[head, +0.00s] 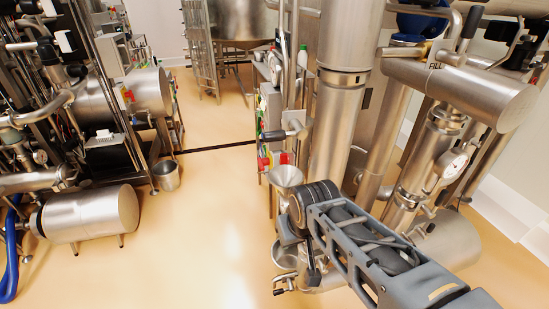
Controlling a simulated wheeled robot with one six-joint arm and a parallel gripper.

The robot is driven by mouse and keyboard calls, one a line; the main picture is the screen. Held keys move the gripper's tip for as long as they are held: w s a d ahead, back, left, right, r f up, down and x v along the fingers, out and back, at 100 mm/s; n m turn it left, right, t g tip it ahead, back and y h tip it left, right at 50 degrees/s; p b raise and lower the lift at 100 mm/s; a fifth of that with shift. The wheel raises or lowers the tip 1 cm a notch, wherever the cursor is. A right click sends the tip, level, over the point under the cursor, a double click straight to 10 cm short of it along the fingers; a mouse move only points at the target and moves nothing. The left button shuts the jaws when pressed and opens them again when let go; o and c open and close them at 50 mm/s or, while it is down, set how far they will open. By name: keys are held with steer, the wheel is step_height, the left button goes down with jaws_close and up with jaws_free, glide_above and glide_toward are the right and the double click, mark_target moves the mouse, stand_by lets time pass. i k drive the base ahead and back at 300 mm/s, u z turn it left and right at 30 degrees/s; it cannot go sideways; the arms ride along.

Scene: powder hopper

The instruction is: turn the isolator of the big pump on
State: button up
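My arm (365,245) reaches in from the lower right and ends in view at a black ringed joint. My gripper cannot be made out; it seems hidden behind this joint or the steel parts there. A large steel cylinder (92,212), possibly a pump motor, lies on its side on short legs at the lower left. No part is clearly readable as the big pump's isolator. Small red and yellow parts (265,163) sit on a panel left of the tall steel column, beyond my arm. Another red and yellow part (127,95) is on the left machine.
A tall steel column (337,125) stands close beyond my arm. A steel funnel (286,175) is beside it. Pipes and a round gauge (453,163) crowd the right. A steel bucket (166,176) stands on the floor. The tan floor (205,235) is clear in the middle.

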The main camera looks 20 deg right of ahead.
mark_target(262, 162)
steer(key=z, duration=0.45)
steer(key=k, duration=0.3)
steer(key=u, duration=2.05)
steer(key=i, duration=1)
steer(key=z, duration=0.8)
steer(key=i, duration=0.8)
steer(key=z, duration=0.75)
